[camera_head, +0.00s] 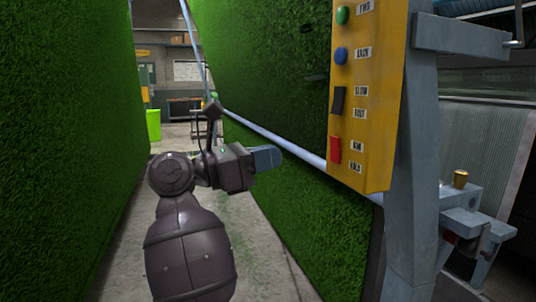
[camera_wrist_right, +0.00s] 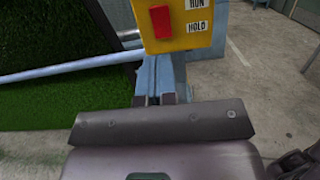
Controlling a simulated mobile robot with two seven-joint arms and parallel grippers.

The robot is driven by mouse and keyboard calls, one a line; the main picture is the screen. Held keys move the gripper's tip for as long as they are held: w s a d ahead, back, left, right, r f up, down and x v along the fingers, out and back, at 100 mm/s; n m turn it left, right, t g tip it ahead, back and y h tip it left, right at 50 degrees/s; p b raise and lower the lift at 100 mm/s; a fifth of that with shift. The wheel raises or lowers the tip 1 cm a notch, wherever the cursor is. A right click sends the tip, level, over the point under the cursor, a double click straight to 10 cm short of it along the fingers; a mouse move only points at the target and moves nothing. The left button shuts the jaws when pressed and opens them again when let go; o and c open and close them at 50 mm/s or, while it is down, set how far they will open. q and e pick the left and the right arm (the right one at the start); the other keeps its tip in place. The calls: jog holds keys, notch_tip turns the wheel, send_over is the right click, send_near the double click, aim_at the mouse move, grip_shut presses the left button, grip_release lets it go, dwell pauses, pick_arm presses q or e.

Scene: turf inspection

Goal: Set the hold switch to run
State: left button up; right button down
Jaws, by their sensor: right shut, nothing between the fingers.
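The hold switch is a red rocker (camera_head: 334,150) low on a yellow control box (camera_head: 376,95), beside small RUN and HOLD labels. In the right wrist view the red rocker (camera_wrist_right: 160,22) is at the top, with RUN above HOLD to its right. I cannot tell which end of it is pressed in. My right gripper (camera_head: 268,158) is shut and empty, left of the red rocker and apart from it in the head view. Its fingertips (camera_wrist_right: 168,99) show below the box in the wrist view. My left gripper is in neither view.
A black rocker (camera_head: 337,100), a blue button (camera_head: 340,55) and a green button (camera_head: 342,15) sit above the red rocker. A grey post (camera_head: 412,160) stands right of the box. Turf walls (camera_head: 60,130) flank a concrete aisle. A pale rail (camera_head: 270,135) runs behind the gripper.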

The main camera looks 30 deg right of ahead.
aim_at(333, 142)
jog(key=p+x, duration=0.1)
jog(key=x, duration=0.8)
jog(key=shift+s+d+r, duration=0.15)
jog(key=shift+d, duration=0.15)
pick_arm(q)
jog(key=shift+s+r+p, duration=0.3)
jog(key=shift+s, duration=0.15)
pick_arm(e)
jog(key=shift+d, duration=0.55)
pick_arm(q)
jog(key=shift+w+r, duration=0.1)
pick_arm(e)
jog(key=shift+s+d+r+y+p, duration=0.2)
jog(key=shift+d+r+y+p, duration=0.05)
jog(key=shift+r+y+p, duration=0.2)
jog(key=shift+r+t+y, duration=0.1)
jog(key=shift+t+y, duration=0.2)
jog(key=shift+y, duration=0.05)
jog(key=shift+d+f, duration=0.15)
jog(key=shift+f, duration=0.15)
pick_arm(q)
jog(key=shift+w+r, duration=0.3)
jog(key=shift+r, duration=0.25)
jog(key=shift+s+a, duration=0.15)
pick_arm(e)
jog(key=shift+w, duration=0.1)
